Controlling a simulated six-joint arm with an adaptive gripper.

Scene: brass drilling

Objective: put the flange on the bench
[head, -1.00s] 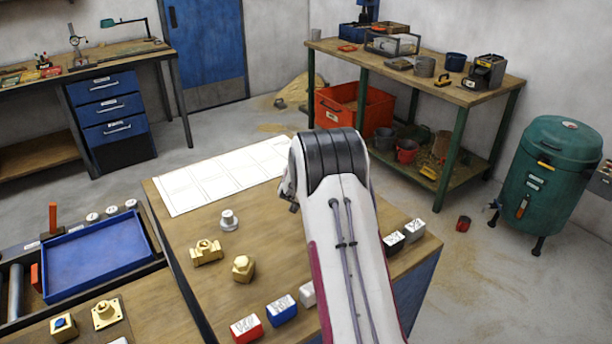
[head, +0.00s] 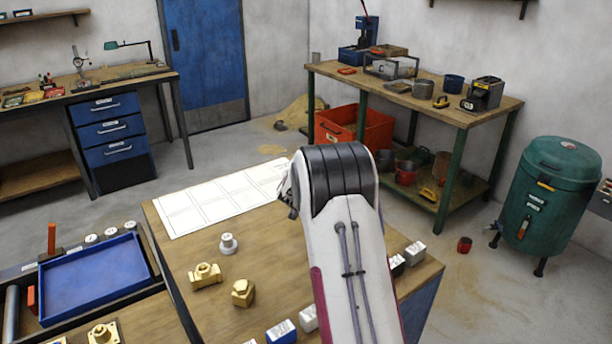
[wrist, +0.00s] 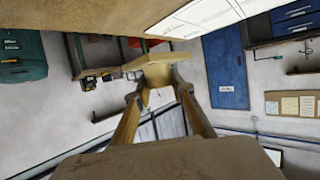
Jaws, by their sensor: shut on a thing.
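My gripper (wrist: 158,82) is shut on a pale brass piece with a flat plate, the flange (wrist: 160,64), seen at the fingertips in the wrist view. In the head view, my arm hides the gripper and the held piece. The near wooden bench (head: 185,240) lies under and beside my arm; a wooden surface (wrist: 80,14) also shows along the top of the wrist view. A similar square brass flange (head: 103,333) sits on the lower left surface. I cannot tell how far the held flange is from the bench.
On the near bench are a white sheet with marked boxes (head: 215,203), a grey knobbed part (head: 228,244), a brass tee (head: 205,276), a brass hex fitting (head: 242,293) and several small labelled blocks. A blue tray (head: 95,278) stands left. A green drum (head: 555,195) stands right.

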